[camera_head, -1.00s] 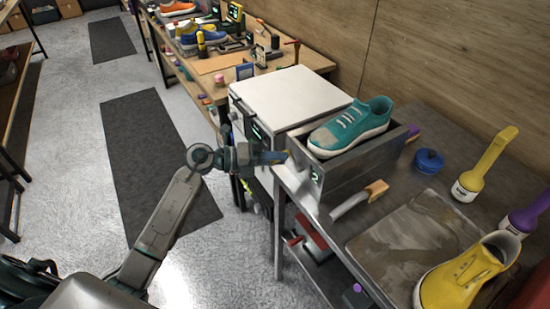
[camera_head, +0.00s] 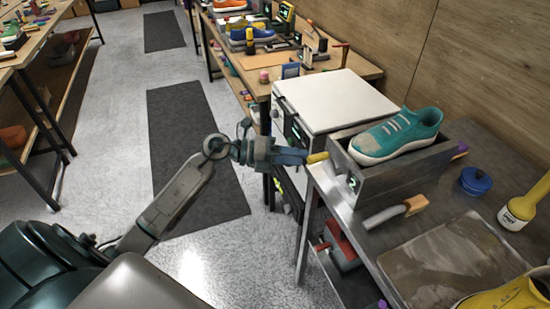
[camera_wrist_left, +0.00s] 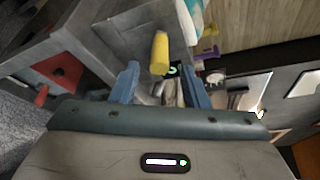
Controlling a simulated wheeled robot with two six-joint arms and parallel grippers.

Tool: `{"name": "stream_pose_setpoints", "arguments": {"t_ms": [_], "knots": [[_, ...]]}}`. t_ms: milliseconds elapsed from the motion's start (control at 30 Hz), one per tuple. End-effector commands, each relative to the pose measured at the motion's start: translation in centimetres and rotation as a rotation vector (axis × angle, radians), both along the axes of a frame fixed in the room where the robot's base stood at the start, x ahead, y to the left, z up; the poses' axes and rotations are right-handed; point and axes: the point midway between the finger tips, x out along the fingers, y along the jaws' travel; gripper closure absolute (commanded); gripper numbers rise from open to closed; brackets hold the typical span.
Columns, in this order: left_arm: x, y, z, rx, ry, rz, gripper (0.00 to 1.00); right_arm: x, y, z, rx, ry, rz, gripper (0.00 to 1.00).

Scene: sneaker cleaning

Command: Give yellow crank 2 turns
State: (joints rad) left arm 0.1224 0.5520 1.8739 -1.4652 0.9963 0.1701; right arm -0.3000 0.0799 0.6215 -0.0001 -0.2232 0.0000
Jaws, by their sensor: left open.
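The yellow crank (camera_head: 317,157) sticks out from the left end of the grey metal box (camera_head: 385,180), which carries a green "2" display. A teal sneaker (camera_head: 398,137) rests in the top of that box. My left gripper (camera_head: 303,157) is open, with its fingertips close to the crank's handle. In the left wrist view, the crank's handle (camera_wrist_left: 159,53) shows as a yellow cylinder between the two blue fingers (camera_wrist_left: 160,80), just beyond or at their tips. I cannot tell whether they touch it. My right gripper is not in view.
A white-topped cabinet (camera_head: 330,100) stands behind the box. On the metal table are an orange-handled brush (camera_head: 400,210), a blue pot (camera_head: 475,181), a grey tray (camera_head: 440,262) and a yellow-capped bottle (camera_head: 522,207). Open floor lies to the left.

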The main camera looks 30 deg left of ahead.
Motion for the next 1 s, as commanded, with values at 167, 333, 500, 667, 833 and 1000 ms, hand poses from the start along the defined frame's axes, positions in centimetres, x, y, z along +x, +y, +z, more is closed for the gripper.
{"name": "stream_pose_setpoints", "arguments": {"t_ms": [167,333,500,667,833,1000], "knots": [[-1.4,2.2,0.1,0.006,0.001,-0.001,0.59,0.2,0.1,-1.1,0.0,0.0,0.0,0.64],[-2.3,3.6,0.5,0.004,0.0,-0.001,0.59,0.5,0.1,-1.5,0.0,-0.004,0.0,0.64],[-2.7,4.4,0.8,0.001,0.001,-0.001,0.59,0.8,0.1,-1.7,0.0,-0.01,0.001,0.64],[-2.9,4.6,0.9,0.001,0.0,-0.001,0.59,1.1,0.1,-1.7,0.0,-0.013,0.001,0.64],[-2.9,4.6,1.0,-0.001,0.0,0.0,0.59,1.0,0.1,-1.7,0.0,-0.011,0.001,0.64],[-3.0,4.2,0.5,0.006,-0.025,0.019,0.59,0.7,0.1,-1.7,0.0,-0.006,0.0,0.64]]}}
